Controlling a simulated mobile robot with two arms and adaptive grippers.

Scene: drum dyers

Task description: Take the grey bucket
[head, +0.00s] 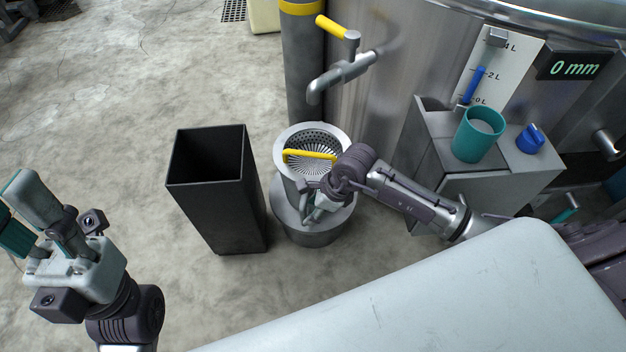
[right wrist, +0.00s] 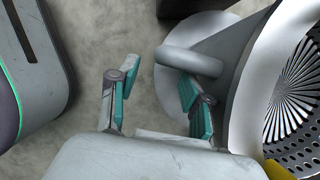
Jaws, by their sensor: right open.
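The grey bucket (head: 291,180) is a metal vessel with a pale rim, standing on a wider round grey base (head: 318,237). A perforated strainer with a yellow handle (head: 310,154) sits in its mouth. My right gripper (head: 312,206) is open at the bucket's near side and hides part of its wall. In the right wrist view, a grey side handle (right wrist: 192,62) of the bucket lies just beyond the fingertips, closer to the right finger. I cannot tell whether they touch. My left gripper (head: 30,218) is open and empty at the far left, away from the bucket.
A tall black bin (head: 215,195) stands just left of the bucket. A tap (head: 340,75) hangs above, on the large steel drum (head: 390,110). A teal cup (head: 477,140) and a blue knob (head: 531,138) are on a grey ledge at right.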

